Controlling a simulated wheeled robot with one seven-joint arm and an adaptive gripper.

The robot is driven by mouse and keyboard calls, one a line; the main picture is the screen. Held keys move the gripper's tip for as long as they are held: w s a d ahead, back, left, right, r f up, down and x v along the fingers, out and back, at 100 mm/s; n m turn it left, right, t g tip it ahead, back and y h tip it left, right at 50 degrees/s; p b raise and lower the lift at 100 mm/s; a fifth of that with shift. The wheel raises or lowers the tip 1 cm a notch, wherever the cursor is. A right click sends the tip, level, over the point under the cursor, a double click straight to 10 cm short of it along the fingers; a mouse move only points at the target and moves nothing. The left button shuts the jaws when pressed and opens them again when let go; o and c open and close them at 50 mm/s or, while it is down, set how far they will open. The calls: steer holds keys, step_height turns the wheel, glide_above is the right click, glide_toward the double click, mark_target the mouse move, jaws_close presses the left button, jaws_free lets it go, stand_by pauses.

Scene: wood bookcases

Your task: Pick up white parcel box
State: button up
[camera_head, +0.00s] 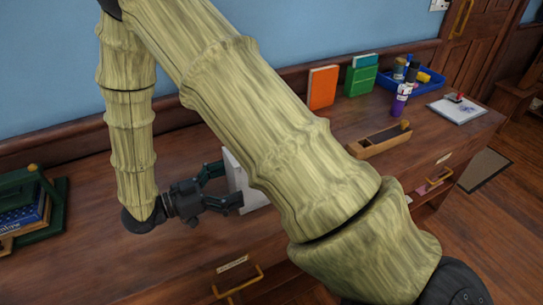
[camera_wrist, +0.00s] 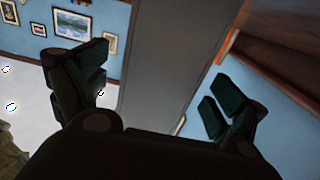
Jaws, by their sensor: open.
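A white box-like thing (camera_head: 237,180), likely the parcel box, stands upright on the wooden desk top, with its right part hidden behind my arm. My gripper (camera_head: 226,185) is open at its left side, with fingers pointing toward it. In the wrist view a tall grey slab (camera_wrist: 175,60), which looks like the box's shaded side, rises between the two spread fingers (camera_wrist: 155,92). A gap shows between the slab and the right finger; the left finger is close to its edge. I cannot tell if either finger touches it.
A green and blue stack of books (camera_head: 30,212) is at the left. An orange book (camera_head: 322,87), a green box (camera_head: 361,78), a blue tray (camera_head: 425,85), a purple bottle (camera_head: 400,98), a wooden box (camera_head: 380,141) and a clipboard (camera_head: 457,110) are at the right. Bare desk lies in front.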

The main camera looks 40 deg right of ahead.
steer(key=shift+p+x, duration=0.55)
steer(key=shift+x, duration=2.3)
steer(key=shift+w, duration=0.1)
steer(key=c, duration=1.2)
